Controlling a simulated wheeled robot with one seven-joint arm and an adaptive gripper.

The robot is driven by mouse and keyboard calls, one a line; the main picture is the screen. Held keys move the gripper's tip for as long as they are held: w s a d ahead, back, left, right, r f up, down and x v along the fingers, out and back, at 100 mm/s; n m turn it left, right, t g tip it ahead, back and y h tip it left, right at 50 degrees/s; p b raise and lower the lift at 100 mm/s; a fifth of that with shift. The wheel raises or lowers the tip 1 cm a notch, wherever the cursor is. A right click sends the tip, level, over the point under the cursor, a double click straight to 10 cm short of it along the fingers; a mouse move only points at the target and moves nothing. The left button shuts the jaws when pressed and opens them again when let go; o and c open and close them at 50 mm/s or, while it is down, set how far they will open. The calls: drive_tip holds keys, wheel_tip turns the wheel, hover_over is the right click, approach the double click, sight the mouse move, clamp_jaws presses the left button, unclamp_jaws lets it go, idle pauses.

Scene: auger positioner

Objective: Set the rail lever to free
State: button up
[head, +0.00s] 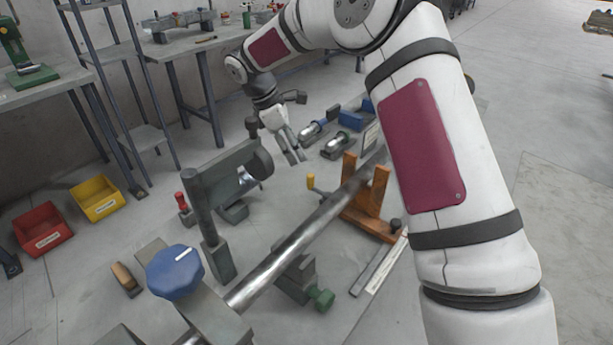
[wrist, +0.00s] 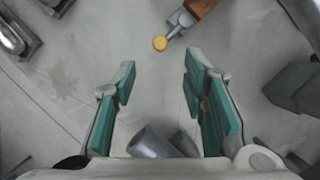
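A short lever with a yellow knob (head: 311,181) stands out from the left side of the orange rail stand (head: 368,208). I take it as the rail lever; I see no marking that confirms it. The knob (wrist: 160,43) also shows in the wrist view, just beyond the fingertips, with the orange stand's edge (wrist: 201,6) behind it. My gripper (head: 295,157) points down above the floor, behind and slightly left of the knob in the head view. In the wrist view my gripper (wrist: 159,66) is open, its teal-padded fingers wide apart with nothing between them.
A long steel bar (head: 300,238) lies across the orange stand. A dark upright frame (head: 207,220) with an arm stands left, beside a red-knobbed lever (head: 182,201). A blue knob (head: 175,272) is at the front. Metal cylinders on bases (head: 313,130) sit behind.

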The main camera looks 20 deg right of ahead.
sight(310, 175)
drive_tip(key=x, duration=1.1)
drive_tip(key=shift+r, duration=0.1)
clamp_jaws()
